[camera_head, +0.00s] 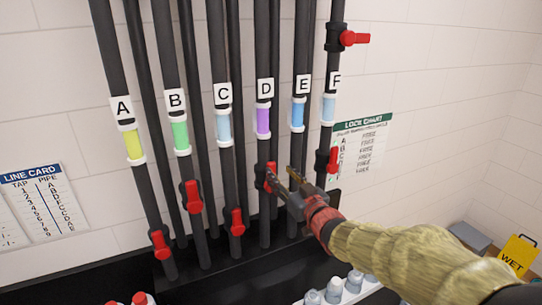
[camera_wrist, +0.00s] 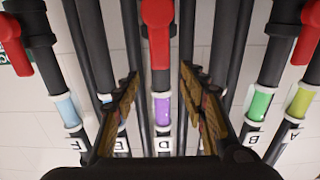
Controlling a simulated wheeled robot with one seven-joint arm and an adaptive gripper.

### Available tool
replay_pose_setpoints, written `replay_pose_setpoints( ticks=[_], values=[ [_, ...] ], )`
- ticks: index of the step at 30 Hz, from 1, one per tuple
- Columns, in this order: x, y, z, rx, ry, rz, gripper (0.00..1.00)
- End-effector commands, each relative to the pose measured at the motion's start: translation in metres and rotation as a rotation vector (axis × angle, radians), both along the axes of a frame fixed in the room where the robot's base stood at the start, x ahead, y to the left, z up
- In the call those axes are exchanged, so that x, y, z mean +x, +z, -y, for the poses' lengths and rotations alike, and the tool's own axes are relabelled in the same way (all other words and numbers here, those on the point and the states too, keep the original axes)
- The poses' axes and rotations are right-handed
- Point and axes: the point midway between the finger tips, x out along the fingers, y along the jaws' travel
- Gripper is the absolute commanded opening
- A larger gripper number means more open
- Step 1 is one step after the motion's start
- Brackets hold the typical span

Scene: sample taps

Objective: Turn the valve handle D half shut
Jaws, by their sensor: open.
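The valve handle D (camera_head: 271,177) is a red lever on the dark pipe below the purple sight tube (camera_head: 263,120) and the label D (camera_head: 265,86). In the wrist view, which is upside down, the red handle (camera_wrist: 158,32) lies along the pipe at the top centre. My gripper (camera_head: 280,175) reaches in from the right and partly covers the valve. In the wrist view my gripper (camera_wrist: 160,78) is open, with one finger on each side of pipe D. The handle appears beyond the fingertips; contact cannot be told.
Neighbouring red handles are on pipes A (camera_head: 160,245), B (camera_head: 193,197), C (camera_head: 236,221) and F (camera_head: 333,160). Another red handle (camera_head: 355,38) sits high at the right. A line card (camera_head: 40,200) and lock chart (camera_head: 362,145) are on the wall. Bottles (camera_head: 334,289) stand below.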

Motion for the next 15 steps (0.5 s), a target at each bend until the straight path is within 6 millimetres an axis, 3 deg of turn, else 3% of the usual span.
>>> replay_pose_setpoints(
  ticks=[15],
  values=[
    [0.061,-0.001,-0.026,0.000,0.000,0.000,0.42]
  ],
)
